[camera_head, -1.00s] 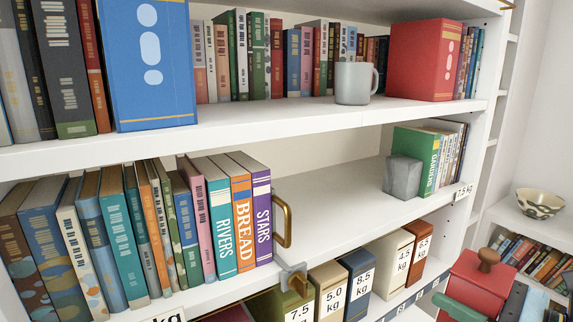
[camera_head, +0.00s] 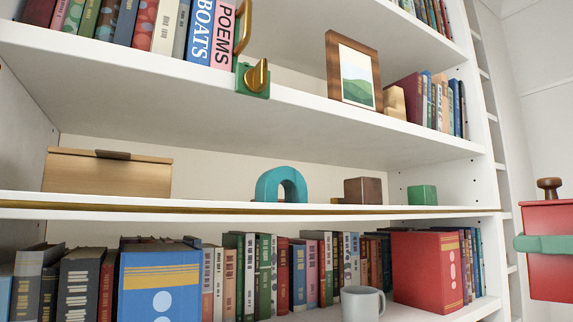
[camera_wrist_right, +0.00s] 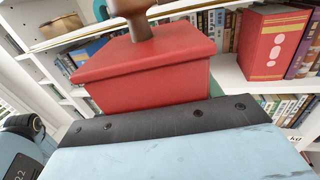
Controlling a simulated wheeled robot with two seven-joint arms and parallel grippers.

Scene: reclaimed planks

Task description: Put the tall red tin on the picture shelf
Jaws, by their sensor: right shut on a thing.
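The tall red tin (camera_head: 549,270) has a dark wooden knob on its lid and is upright at the right edge of the head view, partly cut off. My right gripper (camera_head: 543,244) is shut on it, with a green finger across its side. In the right wrist view the red tin (camera_wrist_right: 150,72) fills the middle, in front of the gripper's dark edge. The picture shelf (camera_head: 300,103) is the upper white shelf, holding a wood-framed landscape picture (camera_head: 356,75). The tin is right of this shelf and lower, outside the bookcase. My left gripper is not in view.
On the picture shelf, books with a brass-and-green clamp (camera_head: 255,78) stand left, and more books (camera_head: 432,100) with a wooden bookend stand right. Bare shelf lies between clamp and picture. Below are a wooden box (camera_head: 107,175), a teal arch (camera_head: 281,184) and a grey mug (camera_head: 362,303).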

